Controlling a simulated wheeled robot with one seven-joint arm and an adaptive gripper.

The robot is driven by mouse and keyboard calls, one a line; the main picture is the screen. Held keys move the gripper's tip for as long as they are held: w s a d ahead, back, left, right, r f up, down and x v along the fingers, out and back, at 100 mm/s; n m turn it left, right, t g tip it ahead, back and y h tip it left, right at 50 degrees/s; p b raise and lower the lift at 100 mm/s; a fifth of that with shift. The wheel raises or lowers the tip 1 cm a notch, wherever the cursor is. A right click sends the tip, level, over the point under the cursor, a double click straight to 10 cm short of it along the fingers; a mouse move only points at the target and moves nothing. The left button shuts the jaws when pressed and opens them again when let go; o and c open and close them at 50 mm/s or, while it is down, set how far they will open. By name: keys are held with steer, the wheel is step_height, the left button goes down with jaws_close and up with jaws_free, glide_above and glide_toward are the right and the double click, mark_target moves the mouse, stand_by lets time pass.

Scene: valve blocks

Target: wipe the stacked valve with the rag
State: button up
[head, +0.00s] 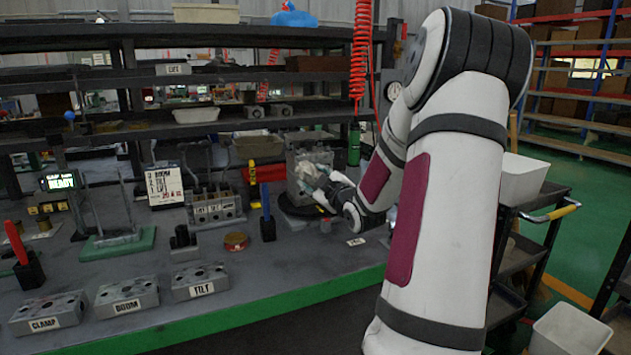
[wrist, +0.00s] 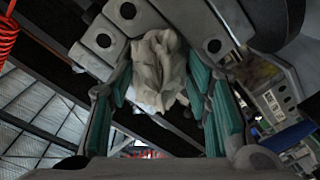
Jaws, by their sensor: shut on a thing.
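The grey stacked valve (head: 296,160) stands on a dark round base (head: 291,207) towards the back right of the bench. My gripper (head: 326,182) is at its right side. In the wrist view my gripper (wrist: 162,115) is shut on a crumpled, pale rag (wrist: 157,72), with a teal-padded finger on either side. The rag lies up against the grey, holed face of the stacked valve (wrist: 104,40) and hides part of it. In the head view the rag is small and partly hidden by my gripper, so its exact contact is hard to tell.
Loose blocks labelled CLAMP (head: 47,314), BOOM (head: 127,297) and TILT (head: 201,282) sit at the bench front. A sign card (head: 165,186), a blue-handled tool (head: 266,212) and a copper-coloured round tin (head: 236,241) stand left of the valve. A shelf (head: 220,75) overhangs behind.

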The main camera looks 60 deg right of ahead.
steer(key=shift+w, duration=0.1)
steer(key=shift+s+d+p, duration=0.25)
steer(key=shift+s+d, duration=0.35)
steer(key=shift+d, duration=0.25)
steer(key=shift+s+d+p, duration=0.2)
steer(key=shift+s+d, duration=0.35)
steer(key=shift+d, duration=0.3)
steer(key=shift+w, duration=0.1)
steer(key=shift+w, duration=0.1)
steer(key=shift+w+a+r+b, duration=0.1)
steer(key=shift+w+a+b, duration=0.55)
steer(key=shift+a, duration=0.25)
steer(key=shift+w+a+b, duration=0.6)
steer(key=shift+a, duration=0.25)
steer(key=shift+c, duration=0.5)
steer(key=shift+v, duration=3.05)
steer(key=shift+d+f, duration=0.15)
steer(key=shift+f, duration=0.05)
